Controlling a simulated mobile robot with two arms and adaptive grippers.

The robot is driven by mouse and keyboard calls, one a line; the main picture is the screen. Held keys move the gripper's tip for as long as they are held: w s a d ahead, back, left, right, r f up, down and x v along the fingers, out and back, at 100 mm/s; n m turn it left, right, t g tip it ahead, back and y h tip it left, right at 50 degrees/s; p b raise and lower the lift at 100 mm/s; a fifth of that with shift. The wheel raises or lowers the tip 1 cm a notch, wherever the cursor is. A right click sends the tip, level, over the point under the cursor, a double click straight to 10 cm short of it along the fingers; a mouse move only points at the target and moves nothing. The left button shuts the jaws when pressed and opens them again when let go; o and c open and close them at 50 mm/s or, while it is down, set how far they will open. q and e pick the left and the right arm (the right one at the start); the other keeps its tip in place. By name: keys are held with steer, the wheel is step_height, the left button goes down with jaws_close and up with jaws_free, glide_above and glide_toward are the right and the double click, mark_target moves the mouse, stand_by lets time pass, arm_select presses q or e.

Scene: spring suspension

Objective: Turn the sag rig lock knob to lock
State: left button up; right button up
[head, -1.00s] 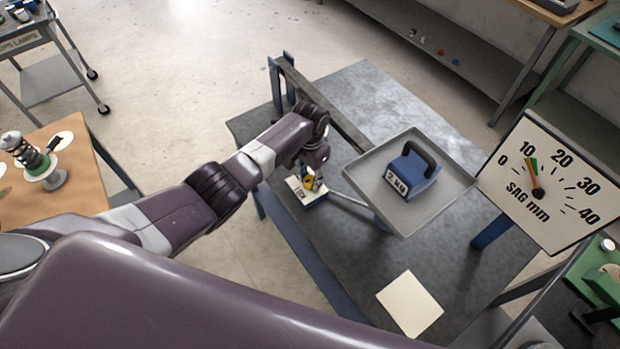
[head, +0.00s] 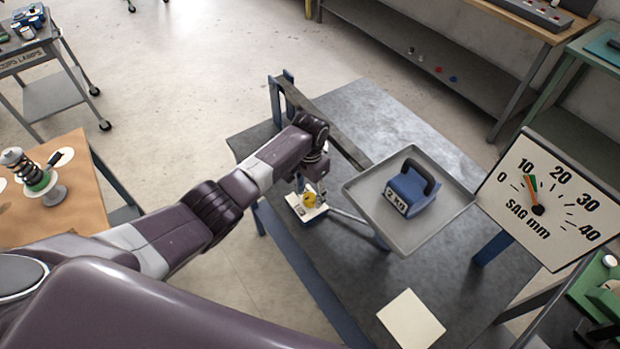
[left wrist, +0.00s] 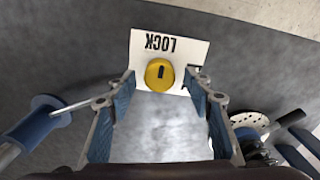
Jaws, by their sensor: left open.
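The yellow lock knob (left wrist: 160,75) sits on a white plate marked LOCK (left wrist: 180,47) in the left wrist view, with a dark slot on its face. In the head view the knob (head: 311,199) shows below my left gripper (head: 303,181), partly covered by it. My left gripper (left wrist: 160,95) is open, its two blue-padded fingers apart to either side of the knob in the wrist picture. Nothing is between the fingers that I can see as held. I cannot tell if a finger touches the knob. My right gripper is not in view.
A grey tray (head: 440,215) with a blue 2 kg weight (head: 408,192) stands right of the knob. The sag dial (head: 550,195) is at the right, its needle near 10. A pale sheet (head: 411,319) lies on the bench (head: 345,275). A spring unit (head: 38,177) is at left.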

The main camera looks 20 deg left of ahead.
mark_target(310, 196)
arm_select(q)
step_height(310, 196, up, 10)
steer(key=shift+r, duration=0.2)
stand_by(0.5)
